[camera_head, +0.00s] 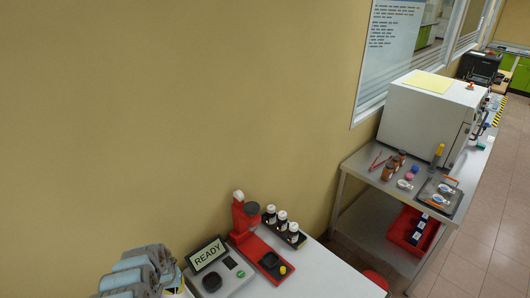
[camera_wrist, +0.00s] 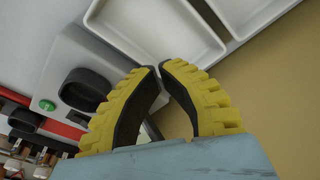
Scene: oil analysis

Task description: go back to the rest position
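My gripper (camera_wrist: 159,70) shows in the wrist view, with two curved yellow fingers that have black inner pads. The fingertips come almost together and nothing shows between them. It points toward a white tray (camera_wrist: 160,57) with shallow compartments. A grey device (camera_wrist: 60,65) with a black round-edged part and a green button lies to its left in that view. In the head view, part of my pale blue-grey arm (camera_head: 140,272) is at the bottom left, beside a device with a "READY" screen (camera_head: 207,254). The fingertips are not clearly visible there.
A red stand (camera_head: 245,220) and a black rack with several white-capped bottles (camera_head: 283,228) stand on the near white bench (camera_head: 325,278). A steel bench to the right carries a large white box (camera_head: 428,112), small jars and a tray (camera_head: 440,194). A red bin (camera_head: 412,230) is below.

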